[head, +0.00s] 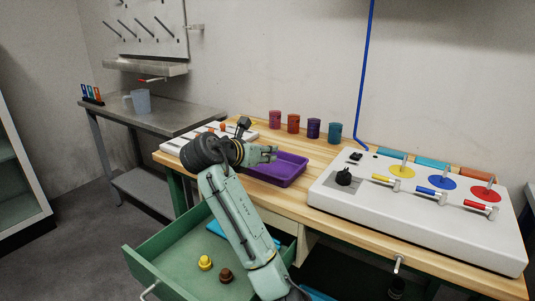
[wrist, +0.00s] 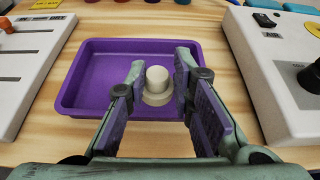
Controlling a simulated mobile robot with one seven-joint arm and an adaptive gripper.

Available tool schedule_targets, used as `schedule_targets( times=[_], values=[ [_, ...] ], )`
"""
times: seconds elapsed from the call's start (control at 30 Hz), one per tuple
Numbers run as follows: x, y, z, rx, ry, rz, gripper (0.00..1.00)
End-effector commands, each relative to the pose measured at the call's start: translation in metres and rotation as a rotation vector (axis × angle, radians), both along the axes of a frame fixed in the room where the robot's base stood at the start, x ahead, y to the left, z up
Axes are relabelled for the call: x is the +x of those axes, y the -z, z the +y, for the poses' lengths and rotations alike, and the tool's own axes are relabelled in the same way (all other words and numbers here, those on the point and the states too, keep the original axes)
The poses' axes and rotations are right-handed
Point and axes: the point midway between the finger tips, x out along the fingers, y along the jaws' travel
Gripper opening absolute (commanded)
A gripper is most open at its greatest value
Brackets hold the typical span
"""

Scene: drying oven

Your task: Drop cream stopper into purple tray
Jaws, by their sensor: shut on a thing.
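The cream stopper (wrist: 157,84) shows in the wrist view between the two fingers of my gripper (wrist: 160,66), which is shut on it. The stopper is upright, with a narrower top above a wider base. The purple tray (wrist: 84,92) lies behind and below the stopper in the wrist view, and the stopper appears over its near right part. In the head view the tray (head: 290,170) sits on the wooden bench, with my gripper (head: 270,153) above its back left part. The stopper cannot be made out in the head view, and part of the tray is hidden by my arm.
A white console (head: 420,215) with coloured valves stands right of the tray. A white panel (head: 190,143) lies to the left. Several coloured cups (head: 293,123) stand behind. An open green drawer (head: 180,253) below holds a yellow stopper (head: 205,262) and a brown stopper (head: 226,275).

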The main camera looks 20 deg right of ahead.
Motion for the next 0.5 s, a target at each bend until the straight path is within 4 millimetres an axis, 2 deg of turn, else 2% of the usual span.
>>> schedule_targets(
  times=[0.1, 0.2, 0.3, 0.5],
  values=[
    [0.028, 0.0, -0.014, 0.002, 0.001, 0.003, 0.11],
    [0.045, 0.002, -0.023, 0.001, 0.001, 0.002, 0.11],
    [0.056, 0.004, -0.028, 0.0, 0.0, 0.0, 0.11],
    [0.06, 0.016, -0.03, 0.001, 0.0, 0.002, 0.11]
  ],
)
